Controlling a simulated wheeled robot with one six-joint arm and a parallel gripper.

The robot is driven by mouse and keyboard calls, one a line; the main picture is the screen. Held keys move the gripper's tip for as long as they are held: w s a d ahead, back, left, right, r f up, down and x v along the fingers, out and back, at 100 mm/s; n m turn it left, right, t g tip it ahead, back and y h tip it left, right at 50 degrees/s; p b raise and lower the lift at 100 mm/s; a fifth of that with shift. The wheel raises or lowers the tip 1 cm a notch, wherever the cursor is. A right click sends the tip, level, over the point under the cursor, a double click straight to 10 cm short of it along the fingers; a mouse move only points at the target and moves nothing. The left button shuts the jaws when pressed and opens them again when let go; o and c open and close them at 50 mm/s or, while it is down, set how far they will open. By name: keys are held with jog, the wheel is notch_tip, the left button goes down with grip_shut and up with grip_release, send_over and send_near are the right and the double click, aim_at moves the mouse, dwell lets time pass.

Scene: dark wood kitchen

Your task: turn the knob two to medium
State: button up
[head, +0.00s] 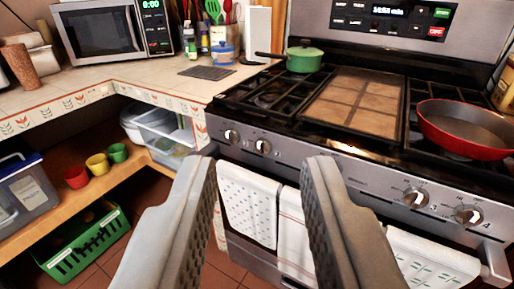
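The stove (310,160) has a steel front panel with round knobs. Two knobs sit at its left end: the outer one (231,136) and the second from the left (263,146). Two more sit at the right end: one (414,197) and the outermost (467,215). Their small number marks are mostly too small to read, so I cannot confirm which is numbered two. My gripper (261,170) is open and empty, its fingers wide apart in front of the stove. In the picture, the second knob from the left shows just above the gap between the fingertips.
A green lidded pot (304,58) and a red pan (462,125) stand on the cooktop. Towels (249,205) hang on the oven handle below the knobs. The counter with a microwave (100,31) is at left, above a shelf with cups and bins.

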jog(key=o, duration=0.7)
jog(key=w, duration=0.1)
jog(key=w+a, duration=0.1)
jog(key=w, duration=0.1)
jog(key=shift+w+a+f+y, duration=0.15)
jog(key=shift+w+f+y, duration=0.15)
jog(key=shift+f, duration=0.05)
jog(key=w+a+f+m+h, duration=0.1)
jog(key=w+a+f, duration=0.15)
jog(key=w, duration=0.25)
jog(key=w+a+f+m+t, duration=0.1)
jog(key=w+f, duration=0.2)
jog(key=w, duration=0.3)
jog(key=w+a+f+m+h, duration=0.1)
jog(key=w+a+f, duration=0.15)
jog(key=w, duration=0.25)
jog(key=m+g+h, duration=0.3)
jog(key=h, duration=0.5)
send_near(259, 151)
jog(key=x, duration=0.9)
jog(key=shift+w, duration=0.15)
jog(key=c, duration=1)
